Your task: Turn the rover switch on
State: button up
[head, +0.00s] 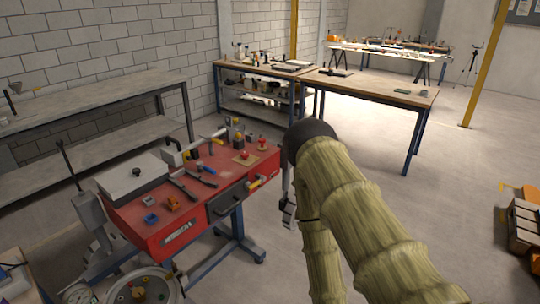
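I cannot make out a rover or its switch for certain in the head view. My arm reaches in from the lower right, and my gripper (288,211) hangs partly behind it, right of the red workbench (152,217). The gripper is small and mostly hidden by the arm, so its fingers cannot be read. It appears apart from the bench. A small red knob on a yellowish base (244,157) sits on the bench's right part; I cannot tell whether it is a switch.
The red bench carries a grey flat box (131,177), a blue piece (151,218), an orange piece (173,203) and dark tools. A round metal tub (120,286) stands at the lower left. Wooden tables (375,88) stand behind.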

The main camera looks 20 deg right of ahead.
aim_at(244, 154)
jog(key=z, duration=0.35)
jog(key=k, duration=0.45)
jog(key=z, duration=0.95)
jog(key=i, duration=1.1)
jog(key=u, duration=0.55)
jog(key=i, duration=0.8)
jog(key=u, duration=0.9)
